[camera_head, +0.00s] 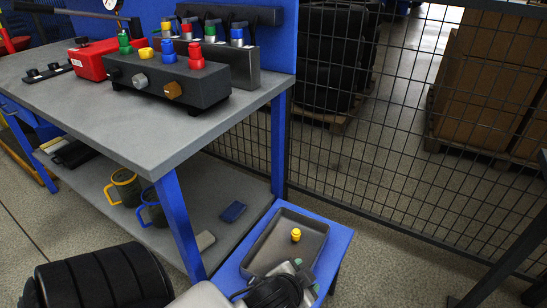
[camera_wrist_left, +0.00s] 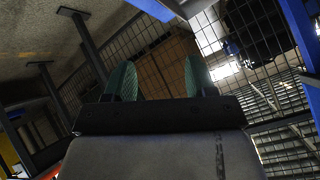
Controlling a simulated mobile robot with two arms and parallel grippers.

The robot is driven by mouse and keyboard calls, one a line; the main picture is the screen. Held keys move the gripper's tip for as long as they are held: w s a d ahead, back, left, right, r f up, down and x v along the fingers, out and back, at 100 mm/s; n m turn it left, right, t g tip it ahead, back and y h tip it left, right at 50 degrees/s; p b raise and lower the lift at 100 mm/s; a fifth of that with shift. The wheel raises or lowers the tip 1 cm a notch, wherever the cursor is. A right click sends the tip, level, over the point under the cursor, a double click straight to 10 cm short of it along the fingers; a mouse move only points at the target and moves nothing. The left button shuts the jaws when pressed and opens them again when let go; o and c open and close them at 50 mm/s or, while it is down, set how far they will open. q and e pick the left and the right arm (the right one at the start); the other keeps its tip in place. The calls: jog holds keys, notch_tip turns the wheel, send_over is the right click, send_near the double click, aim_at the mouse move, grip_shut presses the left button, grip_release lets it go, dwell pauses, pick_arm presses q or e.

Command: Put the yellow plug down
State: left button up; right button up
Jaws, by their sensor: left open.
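The yellow plug (camera_head: 296,235) stands upright on the floor of a grey tray (camera_head: 259,240), which rests on a small blue stand. My left gripper (camera_head: 305,275) is at the near side of the tray, below the plug in the head view and apart from it. Its green fingers (camera_wrist_left: 158,82) are spread in the left wrist view with nothing held between them. The plug does not show in the left wrist view. My right gripper is in neither view.
A grey workbench (camera_head: 130,118) with blue legs carries a black block (camera_head: 165,82) with coloured plugs, and a red box (camera_head: 92,63). Mugs (camera_head: 124,186) stand on its lower shelf. A wire mesh fence (camera_head: 400,110) runs behind. The tray is otherwise empty.

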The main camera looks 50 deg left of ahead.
pick_arm(q)
jog(key=s+d+f+n+g+h, duration=0.1)
jog(key=s+d+f+g+h, duration=0.1)
jog(key=s+g, duration=0.4)
jog(key=s+d+f, duration=0.1)
jog(key=s, duration=0.4)
jog(key=shift+s, duration=0.3)
